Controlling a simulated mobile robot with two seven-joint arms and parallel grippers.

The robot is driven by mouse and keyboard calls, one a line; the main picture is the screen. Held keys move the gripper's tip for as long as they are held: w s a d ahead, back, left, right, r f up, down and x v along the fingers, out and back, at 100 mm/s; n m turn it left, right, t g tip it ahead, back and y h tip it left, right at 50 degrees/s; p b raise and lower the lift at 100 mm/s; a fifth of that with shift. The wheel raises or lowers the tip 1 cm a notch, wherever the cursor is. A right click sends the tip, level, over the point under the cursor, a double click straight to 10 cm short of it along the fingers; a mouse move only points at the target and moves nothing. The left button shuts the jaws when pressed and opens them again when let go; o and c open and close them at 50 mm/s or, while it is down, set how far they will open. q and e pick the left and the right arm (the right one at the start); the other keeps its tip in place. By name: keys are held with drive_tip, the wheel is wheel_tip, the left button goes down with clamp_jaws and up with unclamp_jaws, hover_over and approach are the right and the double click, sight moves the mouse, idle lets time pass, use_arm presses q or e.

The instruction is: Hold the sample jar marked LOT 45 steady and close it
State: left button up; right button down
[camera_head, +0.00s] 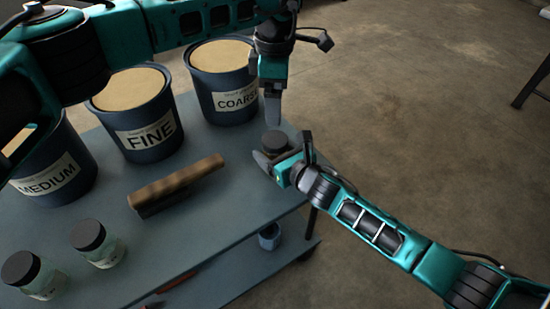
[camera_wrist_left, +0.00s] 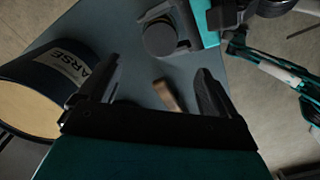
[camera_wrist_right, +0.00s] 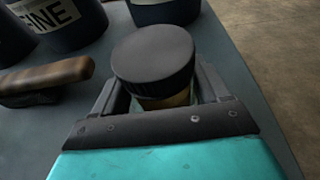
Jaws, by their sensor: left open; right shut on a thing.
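A small jar with a black lid (camera_head: 273,143) stands near the right corner of the blue-grey table. In the right wrist view the lid (camera_wrist_right: 153,52) sits on top of the jar, with a strip of amber body (camera_wrist_right: 165,101) below it. No lot mark on it can be read. My right gripper (camera_head: 275,160) is shut on the jar's body, one finger on each side. My left gripper (camera_head: 272,108) is open and empty, pointing down just above and behind the jar. In the left wrist view the dark lid (camera_wrist_left: 159,39) lies beyond its open fingers (camera_wrist_left: 152,92).
Buckets marked COARSE (camera_head: 223,85), FINE (camera_head: 140,115) and MEDIUM (camera_head: 52,165) line the table's far side. A brown-handled brush (camera_head: 176,182) lies mid-table. Two other lidded jars (camera_head: 97,243) (camera_head: 32,275) stand at front left. A lower shelf (camera_head: 262,262) holds a blue cup (camera_head: 269,237).

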drive_tip(key=shift+f, duration=0.1)
use_arm(q)
drive_tip(key=shift+r, duration=0.7)
use_arm(e)
drive_tip(key=shift+s, duration=0.1)
unclamp_jaws()
drive_tip(key=shift+s+d+r, duration=0.25)
drive_tip(key=shift+s+d, duration=0.05)
use_arm(q)
wheel_tip(320, 180, up, 3)
drive_tip(key=p, duration=0.3)
drive_tip(key=shift+r, duration=0.1)
use_arm(e)
drive_tip(key=v, duration=1.2)
